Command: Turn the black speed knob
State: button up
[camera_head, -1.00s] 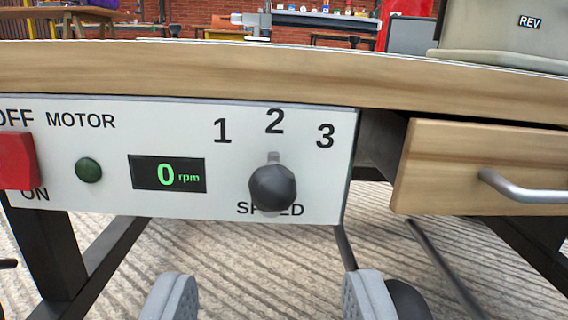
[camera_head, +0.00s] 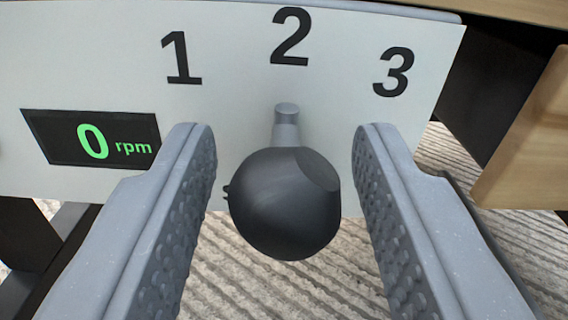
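The black speed knob (camera_head: 284,205) is a round dark ball in the middle of the view. A grey pointer (camera_head: 286,125) at its top points up toward the number 2 on the white panel (camera_head: 235,100). The numbers 1, 2 and 3 are printed above it. My gripper (camera_head: 283,140) is open, with one grey finger on each side of the knob. A gap shows between the knob and each finger. The SPEED label is hidden behind the knob and fingers.
A black display (camera_head: 92,138) on the panel's left reads 0 rpm in green. A wooden drawer front (camera_head: 525,145) is at the right edge. Ridged floor (camera_head: 330,285) shows below the panel.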

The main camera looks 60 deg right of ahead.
jog(key=c, duration=0.7)
jog(key=shift+d, duration=0.15)
grip_shut()
grip_release()
jog(key=shift+a, duration=0.2)
jog(key=shift+w+a+n, duration=0.1)
jog(key=shift+n, duration=0.2)
grip_shut()
jog(key=shift+a, duration=0.1)
grip_release()
jog(key=shift+w+a+f+n+b, duration=0.15)
jog(key=shift+w+n+b, duration=0.1)
jog(key=shift+n, duration=0.6)
jog(key=shift+w+a+n+b, duration=0.15)
jog(key=shift+n+b, duration=0.15)
jog(key=shift+n, duration=0.6)
jog(key=shift+w+a+f+n+b, duration=0.1)
jog(key=shift+w+n+b, duration=0.15)
jog(key=shift+n, duration=0.6)
grip_shut()
